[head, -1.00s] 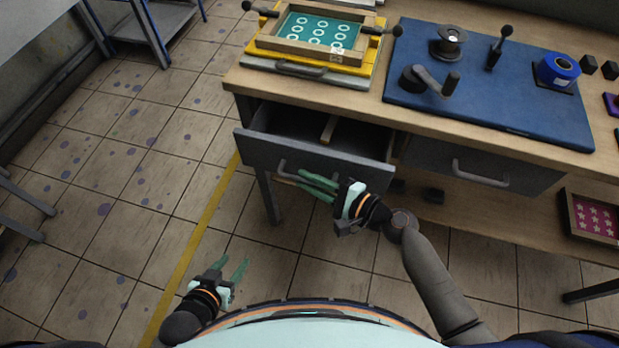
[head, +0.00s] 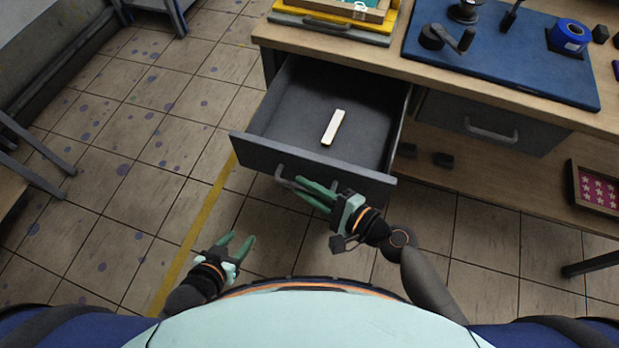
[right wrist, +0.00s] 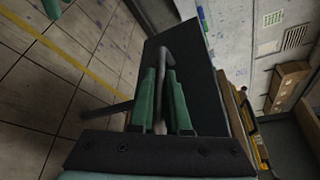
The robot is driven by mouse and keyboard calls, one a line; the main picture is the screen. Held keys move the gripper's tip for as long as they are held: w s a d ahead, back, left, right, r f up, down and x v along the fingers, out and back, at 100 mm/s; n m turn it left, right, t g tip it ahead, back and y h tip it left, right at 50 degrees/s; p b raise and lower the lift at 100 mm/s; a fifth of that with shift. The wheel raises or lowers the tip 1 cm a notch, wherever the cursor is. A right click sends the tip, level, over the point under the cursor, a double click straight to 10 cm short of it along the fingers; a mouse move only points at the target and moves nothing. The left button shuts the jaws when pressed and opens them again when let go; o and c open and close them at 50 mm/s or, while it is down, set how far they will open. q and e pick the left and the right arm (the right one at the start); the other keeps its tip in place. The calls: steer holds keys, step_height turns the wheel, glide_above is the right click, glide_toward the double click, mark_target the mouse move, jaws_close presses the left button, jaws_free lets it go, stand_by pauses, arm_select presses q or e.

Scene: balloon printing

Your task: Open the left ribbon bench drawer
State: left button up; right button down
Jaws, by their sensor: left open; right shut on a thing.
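The left drawer (head: 262,130) of the bench is pulled far out, its dark grey inside in view. A small whitish block (head: 333,127) lies on its floor. The drawer's bar handle (head: 284,178) is on the front panel. My right gripper (head: 308,190) is shut on this handle from the front. In the right wrist view, the green fingers (right wrist: 161,103) lie on both sides of the handle bar (right wrist: 163,65). My left gripper (head: 238,245) is open and empty, low over the floor, in front of and apart from the drawer.
The bench top (head: 420,75) carries a yellow-based printing frame (head: 338,27) and a blue mat (head: 490,65) with tools and a blue roll (head: 570,36). The right drawer (head: 490,122) is shut. A pink star tray (head: 597,190) sits on the lower shelf. Floor (head: 120,190) at left is clear.

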steer(key=shift+s, duration=0.15)
steer(key=c, duration=0.9)
jaws_free()
arm_select(q)
steer(key=shift+w+d+f+b, duration=0.25)
steer(key=shift+d+f+b, duration=0.3)
steer(key=shift+b, duration=0.5)
arm_select(e)
steer(key=shift+v, duration=6.25)
arm_select(q)
steer(key=shift+a, duration=0.1)
